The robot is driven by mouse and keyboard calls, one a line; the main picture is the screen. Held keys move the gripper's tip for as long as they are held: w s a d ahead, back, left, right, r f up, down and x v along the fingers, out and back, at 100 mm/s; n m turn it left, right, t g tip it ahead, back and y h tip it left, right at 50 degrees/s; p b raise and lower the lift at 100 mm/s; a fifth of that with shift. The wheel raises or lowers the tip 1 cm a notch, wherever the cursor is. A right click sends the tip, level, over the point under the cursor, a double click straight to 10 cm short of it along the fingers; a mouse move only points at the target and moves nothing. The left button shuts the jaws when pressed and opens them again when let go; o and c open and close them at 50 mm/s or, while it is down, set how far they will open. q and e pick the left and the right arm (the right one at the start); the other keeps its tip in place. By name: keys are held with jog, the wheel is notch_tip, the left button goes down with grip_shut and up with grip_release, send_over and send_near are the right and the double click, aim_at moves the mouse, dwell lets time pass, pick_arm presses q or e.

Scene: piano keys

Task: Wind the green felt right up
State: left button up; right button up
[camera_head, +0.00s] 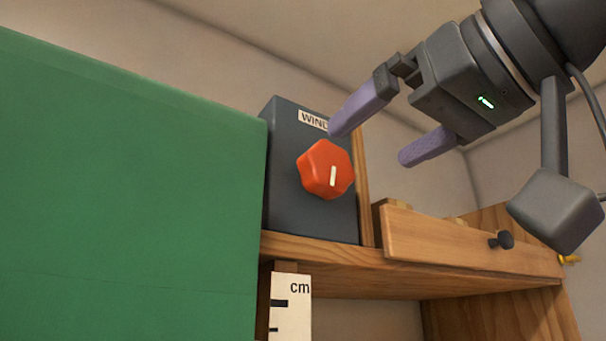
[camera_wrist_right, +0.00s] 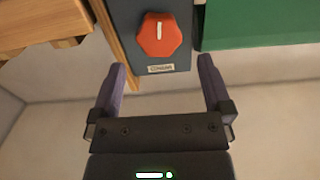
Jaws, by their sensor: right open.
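The green felt (camera_head: 125,200) hangs as a large flat sheet at the left in the head view; it also shows at the upper right in the right wrist view (camera_wrist_right: 260,22). Beside it is a dark grey box with a red knob (camera_head: 322,168) bearing a white line; a label above the knob is partly hidden by a finger. The knob also shows in the right wrist view (camera_wrist_right: 159,36). My right gripper (camera_head: 385,135) is open and empty, up and right of the knob, apart from it. My left gripper is not in view.
A wooden shelf (camera_head: 400,277) runs under the box, with a wooden front piece (camera_head: 440,243) bearing a black knob (camera_head: 501,240) at its right. A white cm scale (camera_head: 290,315) hangs below the box. Free air surrounds my right gripper in front of the pale wall.

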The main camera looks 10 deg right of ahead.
aim_at(335, 168)
jog(key=w+p, duration=0.1)
jog(key=w, duration=0.2)
jog(key=w+r+p, duration=0.1)
jog(key=shift+w+a+p, duration=0.15)
jog(key=shift+a+p, duration=0.2)
jog(key=shift+a, duration=0.05)
jog(key=x, duration=0.1)
jog(key=p+x, duration=0.1)
jog(key=x, duration=0.1)
jog(key=shift+w+a+f, duration=0.15)
jog(key=shift+w+a, duration=0.05)
jog(key=shift+a, duration=0.2)
jog(key=shift+w+a, duration=0.15)
jog(key=shift+w, duration=0.2)
jog(key=shift+f, duration=0.1)
jog(key=shift+s+d, duration=0.1)
jog(key=shift+d, duration=0.1)
jog(key=shift+a, duration=0.1)
jog(key=c, duration=1)
